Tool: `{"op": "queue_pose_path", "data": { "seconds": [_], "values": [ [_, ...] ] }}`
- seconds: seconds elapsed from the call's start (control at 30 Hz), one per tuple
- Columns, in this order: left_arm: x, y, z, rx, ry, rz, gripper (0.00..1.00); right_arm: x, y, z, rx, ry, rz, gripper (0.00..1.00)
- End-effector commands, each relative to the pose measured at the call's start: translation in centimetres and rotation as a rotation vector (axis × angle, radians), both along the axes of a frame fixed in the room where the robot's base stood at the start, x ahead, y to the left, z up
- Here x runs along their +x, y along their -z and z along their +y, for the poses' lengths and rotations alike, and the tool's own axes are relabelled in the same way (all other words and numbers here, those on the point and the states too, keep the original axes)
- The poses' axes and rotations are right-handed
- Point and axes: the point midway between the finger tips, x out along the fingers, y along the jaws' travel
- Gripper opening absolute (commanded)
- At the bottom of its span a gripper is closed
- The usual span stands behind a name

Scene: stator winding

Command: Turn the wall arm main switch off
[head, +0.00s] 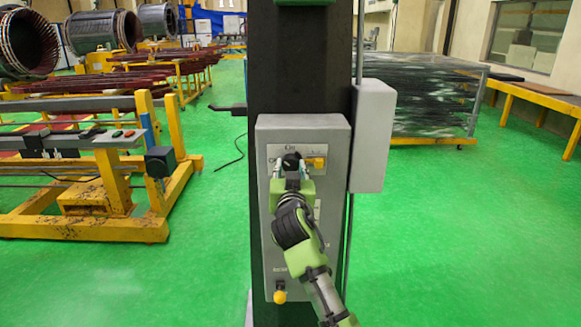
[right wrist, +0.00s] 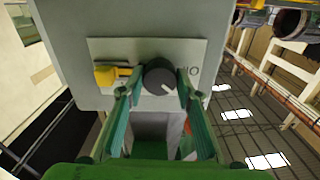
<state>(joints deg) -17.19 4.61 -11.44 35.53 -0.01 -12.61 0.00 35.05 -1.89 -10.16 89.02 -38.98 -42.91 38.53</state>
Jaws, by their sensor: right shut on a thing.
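The switch box (head: 333,200) is a grey panel on a dark column, facing me. Near its top is a pale label plate (right wrist: 215,52) with a round black rotary knob (right wrist: 160,76) and a yellow knob (head: 316,162) beside it. The yellow knob also shows in the right wrist view (right wrist: 107,75). My right gripper (head: 291,168) is shut on the black knob, one finger on each side, as the right wrist view (right wrist: 160,90) shows. The lettering is too small to read surely. My left gripper is not in view.
A smaller grey box (head: 373,135) sticks out on the column's right side. Another yellow-topped control (head: 280,296) is low on the panel. A yellow-framed machine (head: 100,180) stands left, and a wire-mesh stack (head: 430,95) behind right. Green floor is clear on the right.

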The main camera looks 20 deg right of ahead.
Motion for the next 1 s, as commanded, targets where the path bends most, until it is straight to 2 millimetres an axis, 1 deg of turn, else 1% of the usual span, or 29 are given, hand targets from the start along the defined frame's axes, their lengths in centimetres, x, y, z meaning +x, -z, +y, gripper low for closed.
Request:
{"op": "queue_pose_path", "data": {
  "seconds": [0.3, 0.6, 0.8, 1.0],
  "values": [
    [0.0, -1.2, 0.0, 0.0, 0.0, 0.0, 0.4, 0.0, 0.1, -0.1, -0.29, 0.001, 0.088, 0.1],
    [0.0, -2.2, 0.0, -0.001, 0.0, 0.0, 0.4, 0.0, 0.1, -0.1, -0.525, 0.0, 0.157, 0.1],
    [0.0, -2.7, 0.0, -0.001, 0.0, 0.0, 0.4, 0.0, 0.2, -0.1, -0.632, 0.0, 0.188, 0.1],
    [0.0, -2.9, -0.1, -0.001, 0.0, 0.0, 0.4, 0.0, 0.2, -0.1, -0.691, -0.001, 0.205, 0.1]
  ]
}}
